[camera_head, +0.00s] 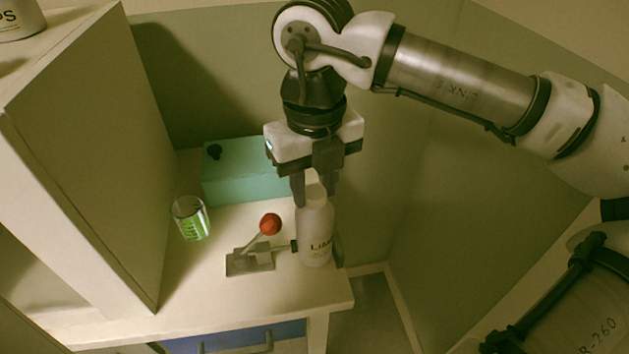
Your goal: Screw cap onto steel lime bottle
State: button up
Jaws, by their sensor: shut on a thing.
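The lime bottle (316,236) is pale grey with dark lettering and stands upright at the right end of the white counter. My gripper (314,197) points straight down over it, with one finger on each side of the bottle's top. It is shut on the pale cap (314,187), which shows only partly between the fingers. The cap is at the bottle's mouth; I cannot tell how it sits on the thread. A toggle clamp (252,262) with a red knob (270,223) stands left of the bottle, its dark tip at the bottle's side.
A teal box (237,180) with a dark knob is behind. A tall cabinet panel (90,150) bounds the left side, and walls close the back and right. The counter's front left is clear.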

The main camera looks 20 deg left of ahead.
dwell(0.3)
jog(key=m+b, duration=0.1)
jog(key=m, duration=0.2)
jog(key=shift+f+b, duration=0.15)
jog(key=shift+b, duration=0.15)
jog(key=m+b, duration=0.2)
jog(key=m, duration=1.3)
jog(key=o, duration=0.9)
jog(key=shift+c, duration=0.2)
